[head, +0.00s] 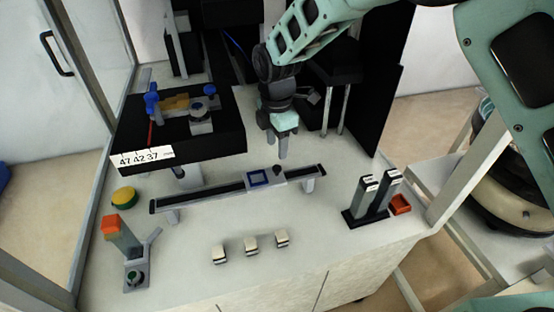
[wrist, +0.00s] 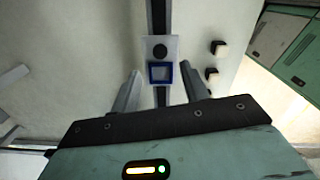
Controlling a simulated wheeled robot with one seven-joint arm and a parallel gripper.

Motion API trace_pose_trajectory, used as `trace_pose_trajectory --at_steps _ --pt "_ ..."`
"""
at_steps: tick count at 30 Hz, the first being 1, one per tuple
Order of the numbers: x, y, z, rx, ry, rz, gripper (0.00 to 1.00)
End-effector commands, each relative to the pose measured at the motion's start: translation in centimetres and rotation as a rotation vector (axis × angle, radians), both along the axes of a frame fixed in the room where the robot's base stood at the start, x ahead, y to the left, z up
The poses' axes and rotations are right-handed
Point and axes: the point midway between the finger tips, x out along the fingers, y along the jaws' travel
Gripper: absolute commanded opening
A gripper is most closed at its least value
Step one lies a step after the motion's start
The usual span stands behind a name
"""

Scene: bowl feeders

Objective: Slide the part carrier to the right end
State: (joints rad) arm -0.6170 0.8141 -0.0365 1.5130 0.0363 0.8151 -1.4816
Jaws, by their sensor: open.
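The part carrier (head: 266,177) is a light grey plate with a blue square frame and a dark round knob. It sits on a dark rail (head: 215,191), right of the rail's middle in the head view. In the wrist view the carrier (wrist: 160,48) lies ahead of and between the fingers, with the blue frame nearer to me and the knob beyond. My gripper (head: 283,147) points down above and just behind the carrier's right part, apart from it as far as I can tell. In the wrist view my gripper (wrist: 160,90) is open and empty.
A black fixture block (head: 180,135) with blue clamps stands at the back left. Two dark upright holders (head: 375,195) and a red block (head: 400,204) stand at the right. Several small white-topped blocks (head: 251,243) line the front. An orange-topped post (head: 115,230) and yellow button (head: 124,197) are left.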

Motion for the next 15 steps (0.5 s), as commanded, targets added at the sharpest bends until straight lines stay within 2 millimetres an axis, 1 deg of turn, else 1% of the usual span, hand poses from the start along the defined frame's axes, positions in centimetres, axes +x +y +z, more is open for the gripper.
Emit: trace_pose_trajectory --at_steps 1,6,9,12,15 --pt "-0.1 -0.1 -1.1 -0.003 0.004 0.000 0.45" --pt "-0.1 -0.1 -4.2 -0.003 0.003 -0.001 0.45" --pt "-0.1 0.0 -5.5 -0.001 0.002 0.000 0.45" --pt "0.0 0.0 -6.4 -0.002 0.001 0.000 0.45" --pt "0.0 0.0 -6.8 0.000 0.000 -0.001 0.45"
